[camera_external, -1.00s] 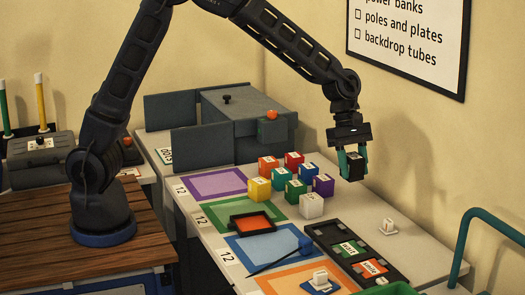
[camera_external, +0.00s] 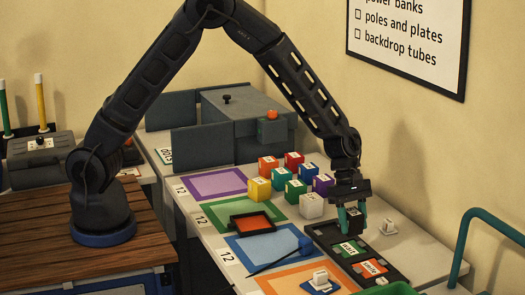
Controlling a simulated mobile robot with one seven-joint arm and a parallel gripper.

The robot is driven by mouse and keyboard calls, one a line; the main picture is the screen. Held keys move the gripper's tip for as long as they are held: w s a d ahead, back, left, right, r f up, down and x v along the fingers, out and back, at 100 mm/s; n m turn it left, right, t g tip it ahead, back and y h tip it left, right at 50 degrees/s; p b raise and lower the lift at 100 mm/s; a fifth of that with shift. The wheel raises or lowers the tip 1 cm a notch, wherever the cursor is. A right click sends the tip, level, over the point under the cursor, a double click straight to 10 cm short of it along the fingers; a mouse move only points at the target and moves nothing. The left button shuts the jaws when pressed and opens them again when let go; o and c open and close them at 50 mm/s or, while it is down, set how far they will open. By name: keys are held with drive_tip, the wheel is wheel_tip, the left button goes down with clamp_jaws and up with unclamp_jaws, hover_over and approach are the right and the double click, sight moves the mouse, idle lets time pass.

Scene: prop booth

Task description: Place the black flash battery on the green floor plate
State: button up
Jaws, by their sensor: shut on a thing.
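My gripper (camera_external: 351,217) is shut on a small black block (camera_external: 355,226), which fits the black flash battery. The fingers hide part of it. It is over the back part of the long black tray at the right of the table; I cannot tell whether it touches the tray. The green floor plate (camera_external: 213,211) lies flat on the table left of my gripper, between a purple plate (camera_external: 214,184) and a blue plate (camera_external: 241,249). A black tray with an orange inside (camera_external: 251,224) rests over its front right part.
Several coloured cubes, including a white one (camera_external: 311,205), stand between my gripper and the green plate's far side. The black tray (camera_external: 376,252) holds lettered cards. A small white block (camera_external: 388,227) stands at right.

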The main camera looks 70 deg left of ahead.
sight(351, 250)
drive_tip(key=shift+f, duration=2.55)
drive_tip(key=shift+f, duration=0.1)
drive_tip(key=o, duration=1.2)
drive_tip(key=s+a+r+m, duration=0.25)
drive_tip(key=a+r, duration=0.35)
drive_tip(key=r, duration=0.6)
drive_tip(key=s+a+r+m, duration=0.2)
drive_tip(key=s+a+r, duration=0.2)
drive_tip(key=a+r, duration=0.55)
drive_tip(key=s+a+r+m+t, duration=0.2)
drive_tip(key=s+a+r+m, duration=0.3)
drive_tip(key=s+r, duration=0.5)
drive_tip(key=s+a+r+m+t+y, duration=0.1)
drive_tip(key=s+a+m, duration=0.3)
drive_tip(key=s, duration=0.6)
drive_tip(key=s+a+r+m+t+y, duration=0.1)
drive_tip(key=s+a+r+m+y, duration=0.2)
drive_tip(key=s+a, duration=0.5)
drive_tip(key=s+r+m, duration=0.1)
drive_tip(key=s, duration=0.2)
drive_tip(key=shift+r+t, duration=0.2)
drive_tip(key=shift+t, duration=0.1)
